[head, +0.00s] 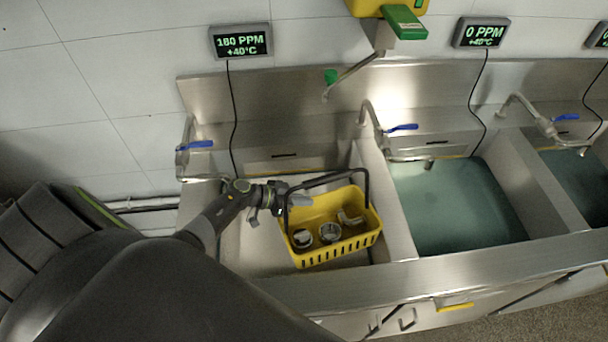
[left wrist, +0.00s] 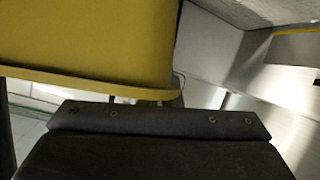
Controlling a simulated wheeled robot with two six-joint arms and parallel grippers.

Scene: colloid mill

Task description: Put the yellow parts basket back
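The yellow parts basket (head: 336,242) is in or just above the left sink basin (head: 255,258), turned at an angle. Its black handle (head: 325,181) stands up, and several metal parts, among them a round one (head: 329,232), lie inside. My left gripper (head: 284,199) is at the left upper corner of the handle; whether its fingers are closed on it is not clear. In the left wrist view the basket's yellow wall and rim (left wrist: 90,45) fill the upper left, close to the dark gripper body. My right gripper is not in view.
A middle basin (head: 455,205) and a right basin (head: 580,180) hold greenish water. Taps with blue levers (head: 401,127) stand along the back. The wall displays read 180 PPM (head: 241,42) and 0 PPM (head: 482,33). A yellow and green dispenser (head: 403,22) hangs above.

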